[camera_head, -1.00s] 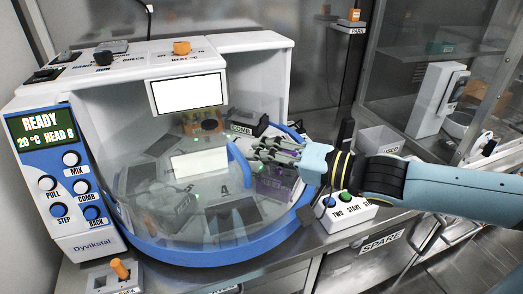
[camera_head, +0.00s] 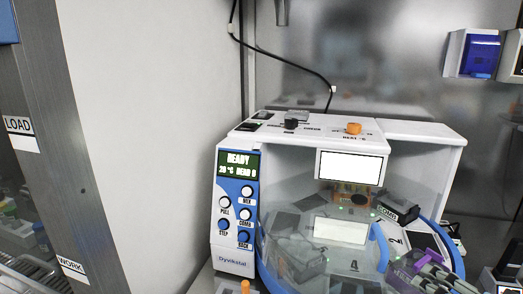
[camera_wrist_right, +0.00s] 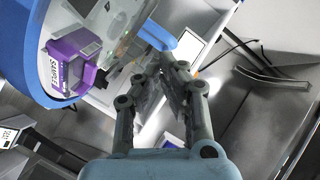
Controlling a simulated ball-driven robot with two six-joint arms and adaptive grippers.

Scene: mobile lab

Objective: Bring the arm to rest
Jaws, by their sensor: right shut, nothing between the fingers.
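My right gripper (camera_head: 428,262) shows at the lower right of the head view, its arm cut off by the bottom edge. It is at the right side of the white and blue bench machine (camera_head: 456,160), beside the blue handle (camera_head: 380,245). In the wrist view the fingers of my right gripper (camera_wrist_right: 168,72) are together and hold nothing. Their tips point towards the blue handle (camera_wrist_right: 150,35); I cannot tell whether they touch it. My left gripper is not in view.
A purple-framed holder marked SAMPLE (camera_wrist_right: 70,65) lies left of the fingers in the wrist view. The black COMB block (camera_head: 398,210) stands near the gripper. A grey pillar with a LOAD label (camera_head: 18,126) is at left. The pale wall panel (camera_head: 150,120) is bare.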

